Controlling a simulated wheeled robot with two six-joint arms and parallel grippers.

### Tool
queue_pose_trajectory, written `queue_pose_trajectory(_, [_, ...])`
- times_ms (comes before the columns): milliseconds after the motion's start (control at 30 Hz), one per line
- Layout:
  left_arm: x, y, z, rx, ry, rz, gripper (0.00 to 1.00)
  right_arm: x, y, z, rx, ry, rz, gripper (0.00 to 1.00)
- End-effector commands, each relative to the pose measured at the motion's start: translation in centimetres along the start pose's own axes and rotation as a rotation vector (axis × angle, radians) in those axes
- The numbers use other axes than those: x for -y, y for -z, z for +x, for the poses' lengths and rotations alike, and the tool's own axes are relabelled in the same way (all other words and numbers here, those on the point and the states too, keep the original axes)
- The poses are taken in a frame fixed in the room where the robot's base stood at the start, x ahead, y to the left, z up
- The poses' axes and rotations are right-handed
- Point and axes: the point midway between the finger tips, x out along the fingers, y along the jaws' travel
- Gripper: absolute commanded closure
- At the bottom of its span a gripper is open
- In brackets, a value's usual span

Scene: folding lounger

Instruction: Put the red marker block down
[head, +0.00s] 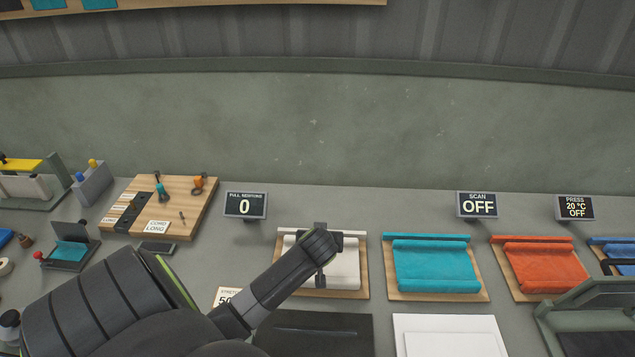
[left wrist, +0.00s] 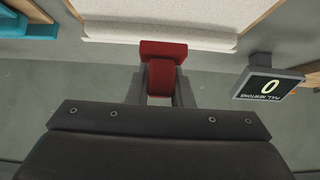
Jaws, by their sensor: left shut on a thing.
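The red marker block (left wrist: 163,68) shows in the left wrist view between the two fingers of my left gripper (left wrist: 161,88), which is shut on it. In the head view my left gripper (head: 319,246) is over the back part of the white cloth (head: 343,270) on its wooden board, and hides the block there. In the left wrist view the block is close to the white roll (left wrist: 160,37) at the cloth's edge. I cannot tell whether the block touches it or the surface below. My right gripper is not in view.
A pull display (head: 245,205) reading 0 stands behind and left of the white cloth's board. Teal (head: 435,268) and orange (head: 541,265) cloths on boards lie to the right. A wooden tool board (head: 190,222) is on the left. The counter behind the boards has free room.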

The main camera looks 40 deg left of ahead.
Motion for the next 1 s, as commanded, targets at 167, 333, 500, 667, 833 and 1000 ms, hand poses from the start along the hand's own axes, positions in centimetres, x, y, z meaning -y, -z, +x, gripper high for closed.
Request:
queue_pose_trajectory(167, [0.0,-1.1,1.1,0.001,0.001,0.0,1.0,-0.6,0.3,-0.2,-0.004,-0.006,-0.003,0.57])
queue_pose_trajectory(333, [0.0,-2.9,2.6,0.002,0.001,0.001,1.0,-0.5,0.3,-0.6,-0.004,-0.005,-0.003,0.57])
queue_pose_trajectory(500, [0.0,-3.9,3.6,0.0,-0.001,0.001,1.0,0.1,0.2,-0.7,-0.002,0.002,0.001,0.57])
queue_pose_trajectory(667, [0.0,-4.0,3.7,-0.001,-0.001,0.001,1.0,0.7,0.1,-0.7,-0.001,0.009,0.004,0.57])
queue_pose_trajectory(833, [0.0,-4.1,3.8,-0.001,-0.001,0.001,1.0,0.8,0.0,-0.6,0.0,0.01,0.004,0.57])
queue_pose_trajectory(1000, [0.0,-4.2,3.9,-0.001,-0.001,0.001,0.66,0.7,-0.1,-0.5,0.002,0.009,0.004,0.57])
